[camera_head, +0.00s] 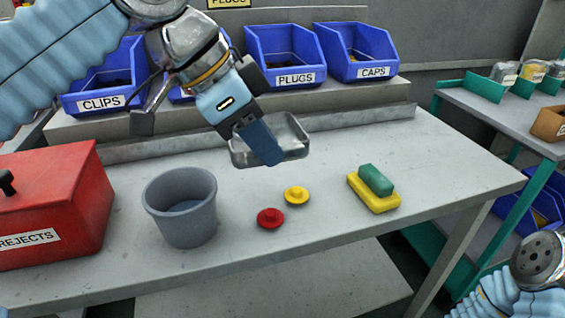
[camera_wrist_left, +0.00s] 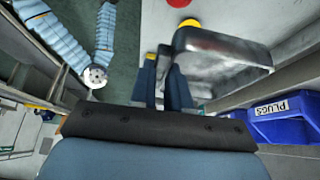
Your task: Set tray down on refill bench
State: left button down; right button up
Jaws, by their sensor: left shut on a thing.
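A shallow grey metal tray (camera_head: 293,147) is in my left gripper (camera_head: 263,150), whose blue fingers are shut on its near wall. The tray looks empty and is over the back-middle part of the grey bench (camera_head: 335,215). I cannot tell whether its underside touches the bench top. In the left wrist view the tray (camera_wrist_left: 222,62) sits beyond the shut fingers (camera_wrist_left: 165,85). My right gripper is not in view; only part of my right arm shows at the lower right.
Blue bins marked CLIPS (camera_head: 105,85), PLUGS (camera_head: 290,65) and CAPS (camera_head: 360,60) stand behind on a raised shelf. On the bench are a red REJECTS box (camera_head: 55,200), a grey bucket (camera_head: 182,215), red (camera_head: 270,218) and yellow (camera_head: 296,196) knobs, and a green-and-yellow block (camera_head: 372,198).

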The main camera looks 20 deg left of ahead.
aim_at(282, 138)
pick_arm(q)
jog(key=w+f, duration=0.1)
jog(key=w, duration=0.1)
jog(key=w+f, duration=0.1)
jog(key=w, duration=0.2)
jog(key=w+f, duration=0.1)
jog(key=w, duration=0.1)
jog(key=shift+w+a+f+p, duration=0.1)
jog(key=shift+w+p, duration=0.15)
jog(key=shift+p, duration=0.05)
jog(key=w+f, duration=0.4)
jog(key=f, duration=0.1)
jog(key=shift+w+f, duration=0.2)
jog(key=shift+f, duration=0.05)
jog(key=f, duration=0.2)
jog(key=shift+w+f+b, duration=0.3)
jog(key=shift+f, duration=0.5)
jog(key=shift+f, duration=0.1)
jog(key=c, duration=1.1)
grip_release()
